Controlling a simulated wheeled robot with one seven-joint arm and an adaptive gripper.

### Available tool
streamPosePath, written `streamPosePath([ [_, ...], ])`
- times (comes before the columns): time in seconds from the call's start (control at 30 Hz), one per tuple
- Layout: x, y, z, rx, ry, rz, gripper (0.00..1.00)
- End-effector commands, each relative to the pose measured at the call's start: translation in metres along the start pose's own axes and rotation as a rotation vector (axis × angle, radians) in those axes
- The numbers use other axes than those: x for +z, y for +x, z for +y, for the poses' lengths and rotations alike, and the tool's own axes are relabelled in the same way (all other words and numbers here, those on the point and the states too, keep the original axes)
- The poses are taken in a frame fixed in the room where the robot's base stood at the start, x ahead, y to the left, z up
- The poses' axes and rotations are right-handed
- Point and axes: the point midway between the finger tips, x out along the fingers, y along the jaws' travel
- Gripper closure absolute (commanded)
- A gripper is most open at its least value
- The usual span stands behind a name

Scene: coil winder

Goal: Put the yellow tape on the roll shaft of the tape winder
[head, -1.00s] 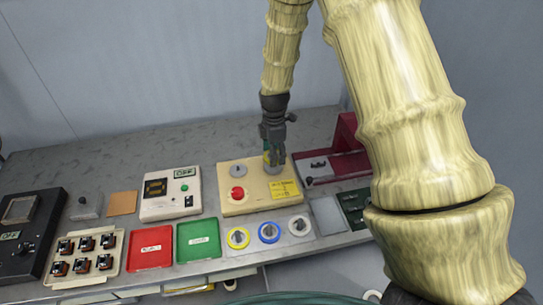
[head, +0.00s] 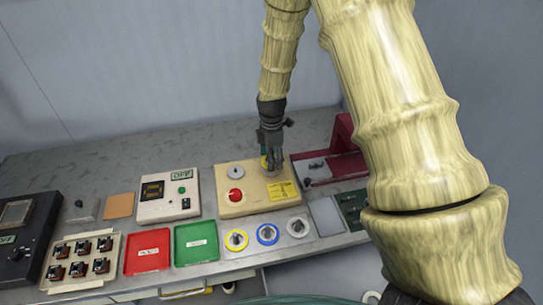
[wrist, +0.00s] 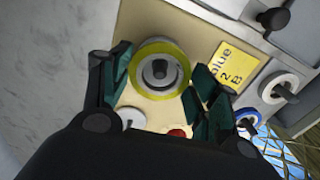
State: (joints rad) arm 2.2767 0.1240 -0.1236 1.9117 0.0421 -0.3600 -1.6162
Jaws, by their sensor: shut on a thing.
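The tape winder (head: 230,207) is a cream box with a red button, a grey disc on top and a yellow label. My gripper (head: 270,160) points down over its back right part, where the roll shaft is. In the wrist view my gripper (wrist: 155,85) is shut on the yellow tape (wrist: 180,68), a yellow-rimmed ring with a pale inner band. The roll shaft (wrist: 160,68) shows through the tape's hole, roughly centred. I cannot tell how far down the shaft the tape sits. In the head view the fingers largely hide the tape and shaft.
In front of the winder stand yellow- (head: 236,239), blue- (head: 268,233) and white-ringed (head: 298,227) holders. A dark red fixture (head: 345,135) stands close on the right. A white device (head: 168,210) and red (head: 148,251) and green (head: 196,243) trays lie left.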

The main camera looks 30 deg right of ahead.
Motion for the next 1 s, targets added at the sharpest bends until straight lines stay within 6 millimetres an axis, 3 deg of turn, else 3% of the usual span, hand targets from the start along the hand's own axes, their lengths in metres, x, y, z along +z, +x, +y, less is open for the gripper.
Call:
streamPosePath([
  [0.87,0.0,0.02,0.0,0.0,0.0,0.0,0.58],
  [0.9,0.0,0.019,0.0,0.0,0.0,0.0,0.34],
  [1.0,0.0,0.019,0.0,0.0,0.0,0.0,0.16],
])
